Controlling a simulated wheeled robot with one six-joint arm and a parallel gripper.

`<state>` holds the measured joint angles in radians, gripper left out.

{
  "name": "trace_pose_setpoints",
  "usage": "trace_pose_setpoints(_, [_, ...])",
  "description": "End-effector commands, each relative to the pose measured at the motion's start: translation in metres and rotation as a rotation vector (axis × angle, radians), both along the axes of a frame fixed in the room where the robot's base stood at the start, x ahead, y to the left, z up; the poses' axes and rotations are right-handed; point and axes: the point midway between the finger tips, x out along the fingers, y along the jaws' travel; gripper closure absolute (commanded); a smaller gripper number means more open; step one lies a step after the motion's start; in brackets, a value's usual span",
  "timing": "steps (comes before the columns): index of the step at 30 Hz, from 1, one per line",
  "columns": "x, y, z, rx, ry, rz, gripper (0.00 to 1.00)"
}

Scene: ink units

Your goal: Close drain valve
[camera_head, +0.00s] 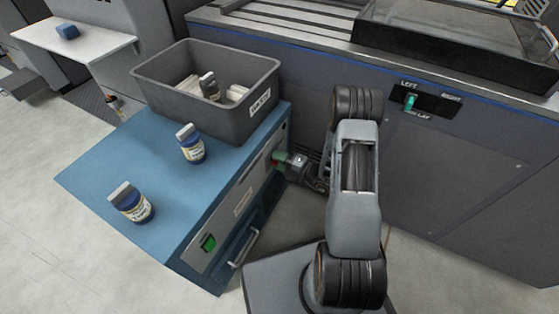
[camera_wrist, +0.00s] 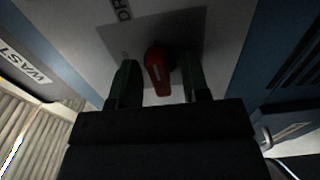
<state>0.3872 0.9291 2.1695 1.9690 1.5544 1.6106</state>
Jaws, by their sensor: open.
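My gripper (camera_wrist: 165,80) is open, with one dark green finger on each side of the red handle. Whether either finger touches the handle I cannot tell. In the head view my gripper (camera_head: 281,160) is at the right end of the cabinet front (camera_head: 238,213), and the handle is mostly hidden behind it.
A grey bin (camera_head: 165,90) with bottles and white items stands on the blue cabinet top (camera_head: 100,168). Two blue bottles (camera_head: 191,148) (camera_head: 132,205) stand near it. A green switch (camera_head: 208,243) and a drawer handle (camera_head: 243,248) are on the cabinet front. A large grey machine (camera_head: 460,170) is at the right.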

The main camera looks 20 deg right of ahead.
Motion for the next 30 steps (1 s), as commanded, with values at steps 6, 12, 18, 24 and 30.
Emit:
trace_pose_setpoints(6, [-0.0002,-0.0001,-0.0001,0.000,0.000,0.000,0.71])
trace_pose_setpoints(12, [-0.0004,-0.0002,-0.0001,0.000,0.000,0.000,0.90])
trace_pose_setpoints(18, [-0.0004,-0.0003,0.0000,-0.011,-0.011,0.000,0.90])
trace_pose_setpoints(24, [-0.0008,-0.0002,0.0002,-0.070,-0.069,0.000,0.90])
trace_pose_setpoints(30, [-0.0008,-0.0001,0.0004,-0.187,-0.184,0.001,0.90])
